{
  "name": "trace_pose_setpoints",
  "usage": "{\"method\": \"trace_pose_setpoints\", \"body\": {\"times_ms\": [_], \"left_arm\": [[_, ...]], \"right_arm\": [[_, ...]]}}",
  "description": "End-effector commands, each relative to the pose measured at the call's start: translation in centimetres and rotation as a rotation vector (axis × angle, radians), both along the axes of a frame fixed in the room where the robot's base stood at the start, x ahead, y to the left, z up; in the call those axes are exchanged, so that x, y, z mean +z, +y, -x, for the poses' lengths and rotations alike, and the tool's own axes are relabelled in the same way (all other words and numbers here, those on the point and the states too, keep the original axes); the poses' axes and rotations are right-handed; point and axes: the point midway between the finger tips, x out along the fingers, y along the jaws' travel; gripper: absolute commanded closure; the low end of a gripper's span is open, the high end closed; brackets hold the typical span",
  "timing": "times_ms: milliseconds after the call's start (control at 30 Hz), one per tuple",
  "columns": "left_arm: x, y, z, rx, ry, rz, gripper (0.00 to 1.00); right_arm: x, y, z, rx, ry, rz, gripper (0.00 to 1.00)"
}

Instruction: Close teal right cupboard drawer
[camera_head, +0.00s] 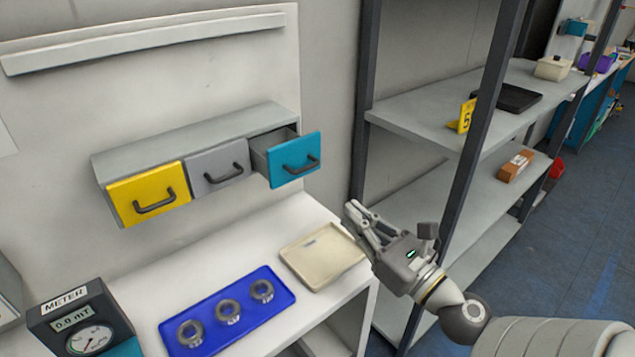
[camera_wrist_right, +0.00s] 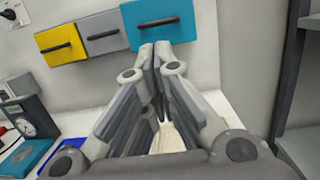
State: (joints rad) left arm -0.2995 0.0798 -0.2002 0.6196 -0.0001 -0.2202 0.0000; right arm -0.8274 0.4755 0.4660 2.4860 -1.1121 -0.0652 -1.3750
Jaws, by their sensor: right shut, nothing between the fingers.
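The teal drawer (camera_head: 293,160) is the right one of three in the wall cupboard (camera_head: 190,139). It stands pulled out, with its grey side wall showing, and has a dark handle (camera_head: 299,166). In the right wrist view the teal front (camera_wrist_right: 169,24) is ahead at the top. My right gripper (camera_head: 356,211) is below and to the right of the drawer in the head view, apart from it. Its fingers are together and empty, and they also show in the right wrist view (camera_wrist_right: 155,52). My left gripper is not in view.
The yellow drawer (camera_head: 148,194) and grey drawer (camera_head: 217,170) look shut. Below are a blue tray (camera_head: 207,322) with metal rings, a beige tray (camera_head: 322,258) and a meter box (camera_head: 82,322). A shelf rack post (camera_head: 470,150) stands close to my right arm.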

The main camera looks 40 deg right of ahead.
Motion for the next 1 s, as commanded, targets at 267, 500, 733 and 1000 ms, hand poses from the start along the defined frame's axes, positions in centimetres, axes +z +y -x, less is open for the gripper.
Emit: {"method": "trace_pose_setpoints", "body": {"times_ms": [267,500,733,1000], "left_arm": [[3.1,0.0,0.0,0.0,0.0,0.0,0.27],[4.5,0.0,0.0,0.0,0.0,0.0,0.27],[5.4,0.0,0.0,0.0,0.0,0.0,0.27],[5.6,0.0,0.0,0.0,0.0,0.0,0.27]], "right_arm": [[1.5,0.3,-4.4,0.002,-0.002,0.005,1.0],[2.0,0.4,-7.5,-0.002,-0.003,0.003,1.0],[2.1,0.5,-9.6,-0.002,-0.001,0.003,1.0],[2.0,0.5,-10.3,-0.002,0.0,0.003,1.0]]}}
